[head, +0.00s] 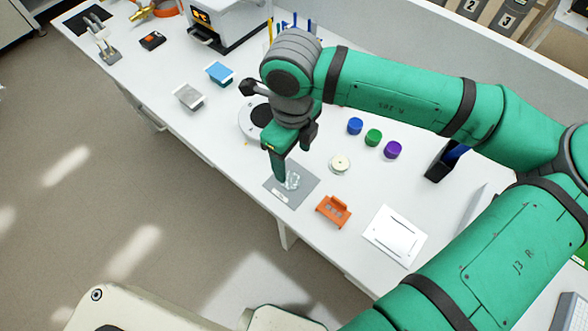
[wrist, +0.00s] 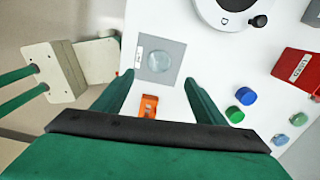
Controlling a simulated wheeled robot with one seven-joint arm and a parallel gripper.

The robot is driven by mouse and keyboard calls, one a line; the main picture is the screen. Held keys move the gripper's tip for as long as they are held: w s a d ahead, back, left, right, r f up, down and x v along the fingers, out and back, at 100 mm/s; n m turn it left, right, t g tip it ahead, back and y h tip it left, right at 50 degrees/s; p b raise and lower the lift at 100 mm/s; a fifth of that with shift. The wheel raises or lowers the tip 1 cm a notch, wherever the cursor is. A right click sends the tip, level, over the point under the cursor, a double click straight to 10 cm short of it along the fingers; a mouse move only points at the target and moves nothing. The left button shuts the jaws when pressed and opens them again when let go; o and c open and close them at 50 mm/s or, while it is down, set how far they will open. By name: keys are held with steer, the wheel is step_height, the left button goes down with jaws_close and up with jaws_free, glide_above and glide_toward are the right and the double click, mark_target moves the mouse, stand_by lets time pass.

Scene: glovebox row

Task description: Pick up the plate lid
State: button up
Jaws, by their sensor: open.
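A small clear round dish with a lid-like top (head: 292,181) sits on a grey mat (head: 305,187) near the front edge of the bench. In the wrist view the clear round piece (wrist: 159,62) lies on the mat (wrist: 177,50), ahead of the fingertips and roughly centred between them. I cannot tell lid from base. My gripper (head: 279,172) points down over the mat, close to the dish; its near finger partly covers the dish's left side. In the wrist view my gripper (wrist: 158,78) is open, with nothing between its fingers.
An orange holder (head: 333,211) stands right of the mat, with a white panel (head: 395,235) beyond. Blue (head: 355,126), green (head: 374,137) and purple (head: 393,150) caps and a cream disc (head: 340,163) lie behind. A round white device (head: 250,120) stands to the left.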

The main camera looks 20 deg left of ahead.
mark_target(291, 180)
step_height(291, 180, down, 4)
steer(key=shift+s+a+f, duration=0.1)
steer(key=shift+a+f, duration=0.05)
steer(key=shift+f, duration=1.2)
steer(key=shift+a+f, duration=0.1)
steer(key=shift+f, duration=1.2)
steer(key=c, duration=1.1)
